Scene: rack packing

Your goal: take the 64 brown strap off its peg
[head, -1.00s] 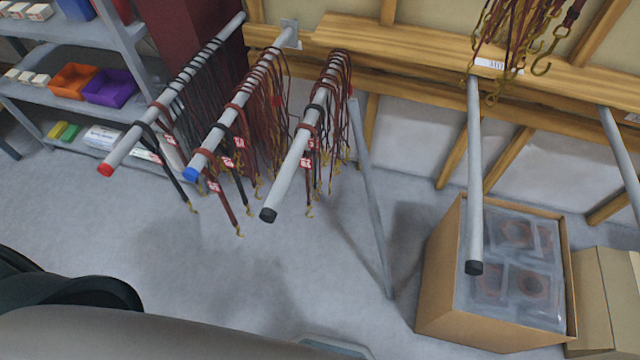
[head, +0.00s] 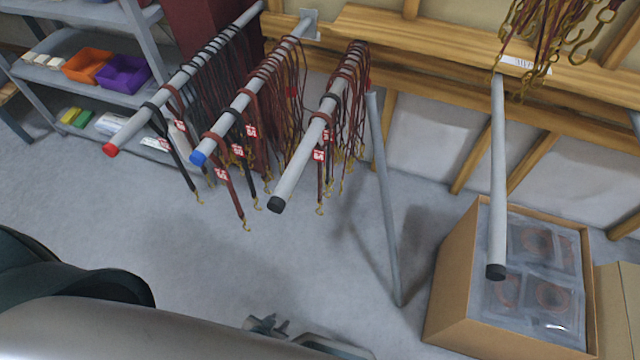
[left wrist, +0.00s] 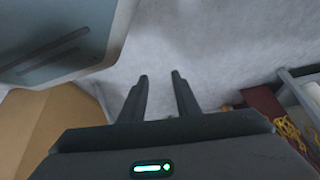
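Brown straps with small red-and-white tags hang on a grey peg with a black cap (head: 275,204). The front brown strap (head: 320,172) there has a tag that seems to read 64, though it is small. Its loop goes over the peg a little behind the cap, and its brass hook hangs below. My left gripper (head: 265,325) shows low in the head view, well below and apart from the straps. In the left wrist view its two fingers (left wrist: 160,78) are apart with nothing between them. My right gripper is not in view.
Pegs with a blue cap (head: 198,158) and a red cap (head: 110,150) hold more straps to the left. A bare peg (head: 497,180) juts out over an open cardboard box (head: 455,285) at right. A slanted grey post (head: 386,210) stands between. Shelves with bins are at far left.

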